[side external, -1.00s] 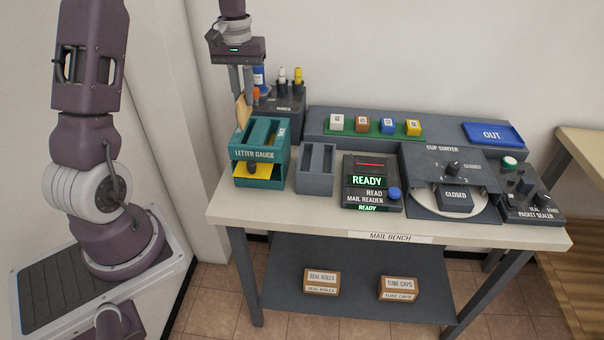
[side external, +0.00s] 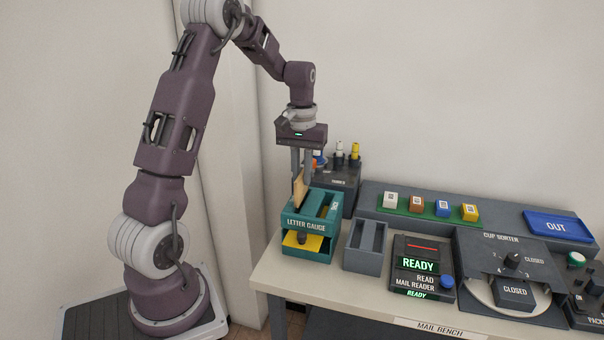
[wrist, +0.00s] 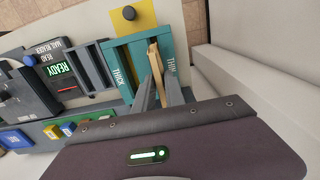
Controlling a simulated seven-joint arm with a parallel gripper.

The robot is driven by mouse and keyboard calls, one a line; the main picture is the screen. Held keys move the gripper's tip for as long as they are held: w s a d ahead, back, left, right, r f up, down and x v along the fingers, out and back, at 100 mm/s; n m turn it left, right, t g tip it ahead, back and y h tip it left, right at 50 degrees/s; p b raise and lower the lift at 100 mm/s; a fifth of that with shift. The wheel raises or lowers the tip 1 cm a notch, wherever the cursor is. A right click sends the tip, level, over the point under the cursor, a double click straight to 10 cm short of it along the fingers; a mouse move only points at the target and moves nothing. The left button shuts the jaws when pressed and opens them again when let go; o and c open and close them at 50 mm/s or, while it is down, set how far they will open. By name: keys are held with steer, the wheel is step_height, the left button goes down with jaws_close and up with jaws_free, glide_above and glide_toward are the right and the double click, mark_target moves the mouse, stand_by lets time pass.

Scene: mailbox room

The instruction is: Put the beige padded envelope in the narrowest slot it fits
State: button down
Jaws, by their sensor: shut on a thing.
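The beige padded envelope (side external: 299,191) stands on edge between the fingers of my gripper (side external: 301,178), which is shut on it. It is at the top left of the teal letter gauge (side external: 308,225); its lower edge meets the gauge's top in the picture, and how deep it sits is unclear. In the wrist view the envelope (wrist: 154,62) lies over the gauge (wrist: 138,48), nearer the side marked THIN than the side marked THICK. My gripper (wrist: 158,80) partly hides the slots there.
A yellow plate (side external: 303,242) with a dark knob shows in the gauge's lower opening. A grey slotted holder (side external: 364,262) stands to its right, then the mail reader (side external: 423,283) showing READY. A dark rack (side external: 341,190) with bottles stands close behind the gauge.

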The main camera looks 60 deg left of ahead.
steer(key=shift+f, duration=0.25)
stand_by(0.4)
steer(key=shift+f, duration=0.75)
steer(key=shift+r, duration=1.45)
steer(key=shift+f, duration=0.45)
steer(key=shift+f, duration=0.3)
stand_by(0.3)
steer(key=shift+f, duration=0.75)
